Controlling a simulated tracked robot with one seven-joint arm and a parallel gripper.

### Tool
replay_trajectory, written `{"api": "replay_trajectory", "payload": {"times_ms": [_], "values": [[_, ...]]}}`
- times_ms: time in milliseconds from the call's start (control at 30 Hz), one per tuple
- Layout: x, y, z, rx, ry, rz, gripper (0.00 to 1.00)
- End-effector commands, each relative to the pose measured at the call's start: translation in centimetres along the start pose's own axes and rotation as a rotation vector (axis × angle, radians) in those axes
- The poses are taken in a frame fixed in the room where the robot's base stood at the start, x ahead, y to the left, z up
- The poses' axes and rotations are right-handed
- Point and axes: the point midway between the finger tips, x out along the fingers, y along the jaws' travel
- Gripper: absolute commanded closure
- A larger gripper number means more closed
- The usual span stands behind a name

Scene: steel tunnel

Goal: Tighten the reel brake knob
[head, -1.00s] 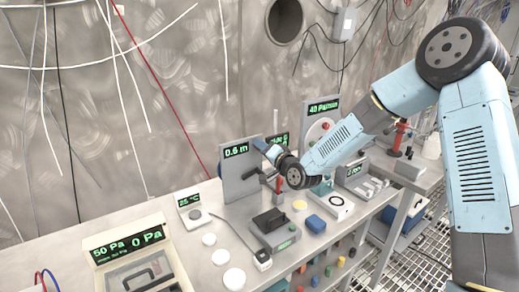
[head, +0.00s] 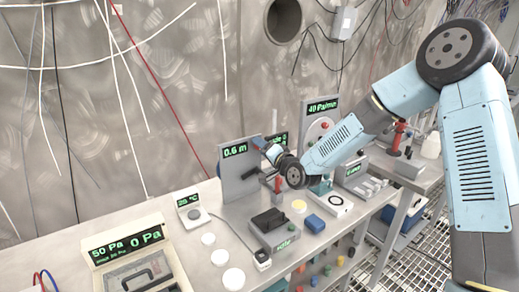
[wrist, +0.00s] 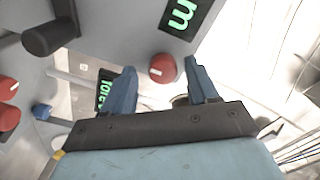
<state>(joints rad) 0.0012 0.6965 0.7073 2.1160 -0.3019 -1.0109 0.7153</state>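A round red knob (wrist: 163,68) shows in the wrist view, just beyond and between my fingertips; I take it for the reel brake knob, though no label on it can be read. My gripper (wrist: 161,82) is open, with one blue finger on each side of the knob's line. A gap shows between each finger and the knob. In the head view my gripper (head: 262,146) is at the grey upright panel (head: 238,188) with the "0.6 m" display (head: 235,150). The knob cannot be made out there.
In the wrist view a black cylinder (wrist: 50,38), more red knobs (wrist: 8,90) and a small blue knob (wrist: 42,112) lie to the left.

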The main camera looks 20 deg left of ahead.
Motion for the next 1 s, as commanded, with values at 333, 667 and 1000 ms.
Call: {"api": "replay_trajectory", "payload": {"times_ms": [333, 667, 1000], "values": [[-1.4, -0.1, 0.1, -0.001, -0.002, -0.002, 0.41], [-7.7, 0.1, 0.0, -0.001, -0.001, 0.000, 0.41], [-12.8, 0.2, 0.0, 0.000, -0.001, 0.000, 0.41]]}}
